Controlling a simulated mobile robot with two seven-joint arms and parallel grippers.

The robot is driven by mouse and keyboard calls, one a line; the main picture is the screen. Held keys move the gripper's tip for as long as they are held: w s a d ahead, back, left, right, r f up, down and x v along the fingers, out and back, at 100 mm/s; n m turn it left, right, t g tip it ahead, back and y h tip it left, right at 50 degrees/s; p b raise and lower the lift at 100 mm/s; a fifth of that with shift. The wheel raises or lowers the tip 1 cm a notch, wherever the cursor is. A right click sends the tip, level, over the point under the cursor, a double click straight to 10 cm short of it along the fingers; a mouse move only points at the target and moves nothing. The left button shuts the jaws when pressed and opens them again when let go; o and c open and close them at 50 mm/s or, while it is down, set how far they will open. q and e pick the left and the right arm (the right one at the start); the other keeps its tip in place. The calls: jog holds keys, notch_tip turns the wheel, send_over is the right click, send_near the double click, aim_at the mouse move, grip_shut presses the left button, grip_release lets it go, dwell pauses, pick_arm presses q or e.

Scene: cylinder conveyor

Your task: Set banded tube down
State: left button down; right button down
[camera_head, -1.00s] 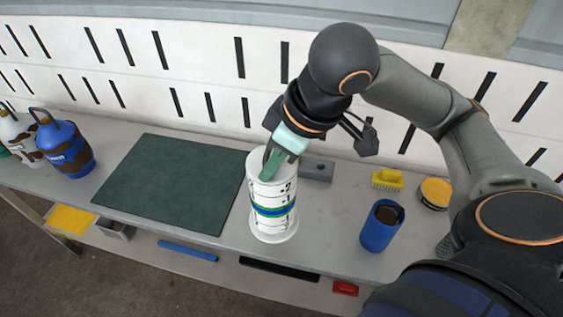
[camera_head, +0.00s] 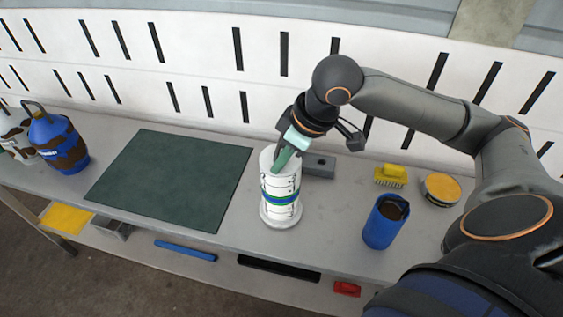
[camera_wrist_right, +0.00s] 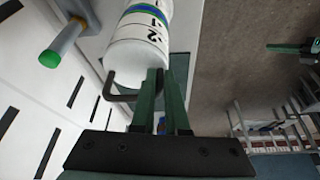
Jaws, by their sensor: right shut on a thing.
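The banded tube (camera_head: 281,190) is a white cylinder with black marks, blue and green bands and a wider round foot. It is nearly upright over the grey bench, right of the dark green mat. I cannot tell whether its foot touches the bench. My right gripper (camera_head: 280,162) is shut on the tube at its upper end, reaching in from above and behind. In the right wrist view the green fingers (camera_wrist_right: 160,95) meet the tube's end (camera_wrist_right: 138,50), beside a dark hooked piece (camera_wrist_right: 118,92). The exact contact is partly hidden.
The green mat (camera_head: 170,180) lies clear at left. Right of the tube are a blue cup (camera_head: 383,228), a yellow brush (camera_head: 391,174) and a round yellow-topped tin (camera_head: 440,188). A grey block (camera_head: 319,165) sits behind. A blue jug (camera_head: 60,143) stands far left.

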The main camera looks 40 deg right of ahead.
jog(key=shift+f, duration=0.15)
jog(key=c, duration=1.4)
grip_release()
jog(key=shift+f, duration=0.15)
jog(key=o, duration=0.5)
jog(key=p+v, duration=0.2)
jog(key=v, duration=1)
jog(key=shift+p, duration=0.3)
jog(key=shift+w, duration=0.1)
